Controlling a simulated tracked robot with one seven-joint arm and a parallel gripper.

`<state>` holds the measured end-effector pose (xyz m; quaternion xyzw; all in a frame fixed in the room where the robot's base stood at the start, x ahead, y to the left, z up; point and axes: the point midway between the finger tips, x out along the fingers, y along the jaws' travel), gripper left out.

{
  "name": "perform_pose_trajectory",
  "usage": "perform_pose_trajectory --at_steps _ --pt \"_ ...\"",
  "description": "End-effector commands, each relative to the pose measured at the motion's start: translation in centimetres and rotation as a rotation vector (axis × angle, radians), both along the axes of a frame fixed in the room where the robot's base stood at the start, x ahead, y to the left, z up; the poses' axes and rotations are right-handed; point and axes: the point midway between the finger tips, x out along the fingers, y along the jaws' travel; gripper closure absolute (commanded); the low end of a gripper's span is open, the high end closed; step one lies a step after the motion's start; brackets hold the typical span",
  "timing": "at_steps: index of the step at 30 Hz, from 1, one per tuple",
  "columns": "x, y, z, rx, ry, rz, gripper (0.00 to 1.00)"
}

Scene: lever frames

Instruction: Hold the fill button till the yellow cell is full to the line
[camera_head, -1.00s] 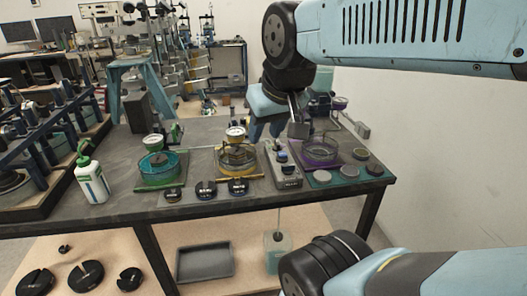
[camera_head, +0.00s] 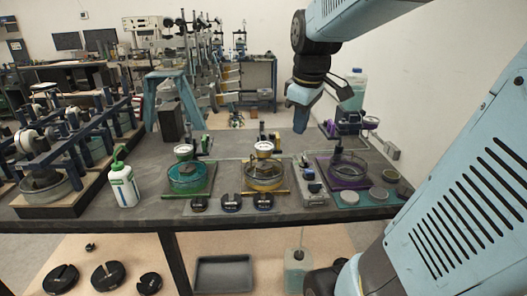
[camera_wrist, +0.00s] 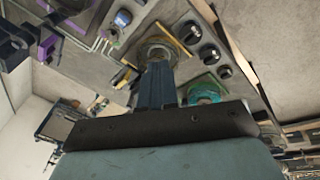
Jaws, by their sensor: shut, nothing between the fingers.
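The yellow cell (camera_head: 264,183) is a clear round dish on a yellow-edged base in the middle of the bench, with a white-faced gauge (camera_head: 263,147) behind it. Its liquid level and line are too small to read. To its right is a narrow grey control box (camera_head: 314,190) with a blue button on top, which also shows in the wrist view (camera_wrist: 122,19). My gripper (camera_head: 299,122) is shut and empty, in the air above and behind the control box, touching nothing. In the wrist view its fingers (camera_wrist: 156,84) point toward the yellow cell's area and partly cover the view.
A green cell (camera_head: 188,183) stands left and a purple cell (camera_head: 347,172) right. A white bottle (camera_head: 123,186) stands at the left, beside a blue-framed rack (camera_head: 75,140).

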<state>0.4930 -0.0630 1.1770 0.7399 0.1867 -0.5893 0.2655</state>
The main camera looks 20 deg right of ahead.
Motion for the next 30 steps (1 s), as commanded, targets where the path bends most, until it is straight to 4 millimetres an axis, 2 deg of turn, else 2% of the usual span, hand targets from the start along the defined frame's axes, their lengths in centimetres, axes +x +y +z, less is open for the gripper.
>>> perform_pose_trajectory --at_steps 6,15,21,30 --pt "3.3 -2.9 -1.1 -0.035 0.090 0.198 1.00" --pt "7.0 -7.2 -3.2 -0.047 0.195 0.471 1.00" --pt "8.3 -9.0 -4.3 -0.043 0.232 0.590 1.00" --pt "8.7 -9.6 -4.7 -0.039 0.242 0.632 1.00"
